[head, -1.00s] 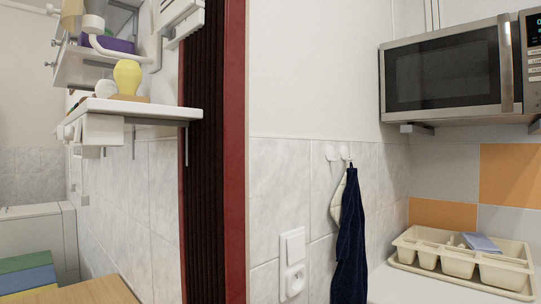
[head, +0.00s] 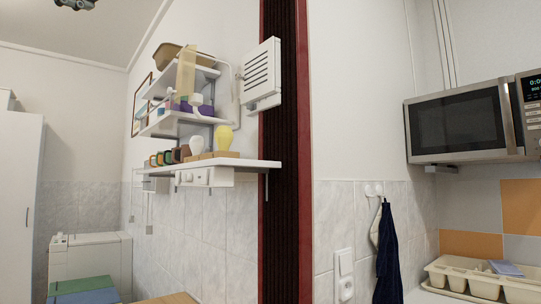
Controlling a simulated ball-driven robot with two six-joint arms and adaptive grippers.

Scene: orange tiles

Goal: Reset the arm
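The task names no other object.
A microwave (head: 463,124) hangs at the right above a cream cutlery tray (head: 482,283). A dark blue cloth (head: 387,255) hangs from a wall hook. A shelf (head: 255,164) with yellow and white bulbs juts out beside a dark folding door (head: 284,150). A white cabinet (head: 17,200) stands far left.

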